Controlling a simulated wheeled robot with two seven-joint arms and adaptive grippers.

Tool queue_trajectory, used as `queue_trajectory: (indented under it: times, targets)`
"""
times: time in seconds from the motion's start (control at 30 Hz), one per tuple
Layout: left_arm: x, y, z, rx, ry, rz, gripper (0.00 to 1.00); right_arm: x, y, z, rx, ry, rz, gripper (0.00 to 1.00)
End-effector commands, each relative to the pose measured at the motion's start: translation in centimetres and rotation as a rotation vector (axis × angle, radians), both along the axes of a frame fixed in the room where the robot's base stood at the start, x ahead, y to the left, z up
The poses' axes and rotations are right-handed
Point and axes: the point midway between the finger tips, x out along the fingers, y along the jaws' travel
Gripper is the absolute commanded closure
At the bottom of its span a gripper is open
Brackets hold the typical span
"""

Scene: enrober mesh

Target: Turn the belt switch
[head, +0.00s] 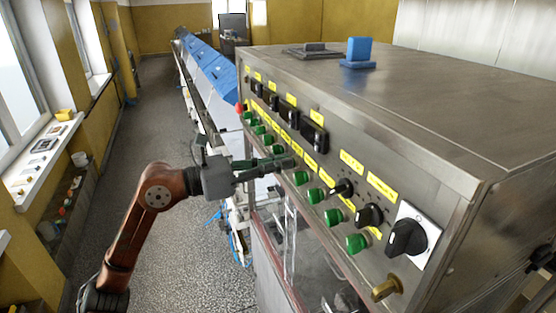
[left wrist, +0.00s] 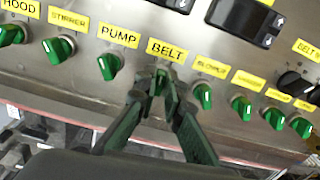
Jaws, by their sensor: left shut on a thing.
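The belt switch (left wrist: 158,82) is a small green knob under the yellow BELT label (left wrist: 167,49) on the steel control panel. My left gripper (head: 284,164) reaches the panel from the left in the head view. In the left wrist view its two dark green fingers (left wrist: 160,88) are closed around the belt switch, one on each side. The fingers cover most of the knob, so its exact angle is hard to tell. In the head view the belt switch is hidden behind the fingers. My right gripper is not in view.
Other green knobs flank it closely: the pump knob (left wrist: 109,66) to the left and the blower knob (left wrist: 203,96) to the right. Black displays (left wrist: 246,20) sit above. A large black rotary switch (head: 408,238) is at the panel's near end. The floor (head: 135,130) at left is clear.

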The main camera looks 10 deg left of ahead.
Motion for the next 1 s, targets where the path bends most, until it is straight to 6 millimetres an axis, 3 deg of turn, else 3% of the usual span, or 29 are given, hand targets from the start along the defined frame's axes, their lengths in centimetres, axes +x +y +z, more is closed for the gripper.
queue_trajectory:
  times: [0.5, 1.0]
  targets:
    - [0.1, 0.1, -0.2, -0.208, 0.317, 0.000, 1.00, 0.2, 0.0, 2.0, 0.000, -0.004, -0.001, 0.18]
    - [0.2, 0.0, -0.3, -0.263, 0.397, -0.001, 1.00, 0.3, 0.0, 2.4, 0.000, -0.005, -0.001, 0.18]
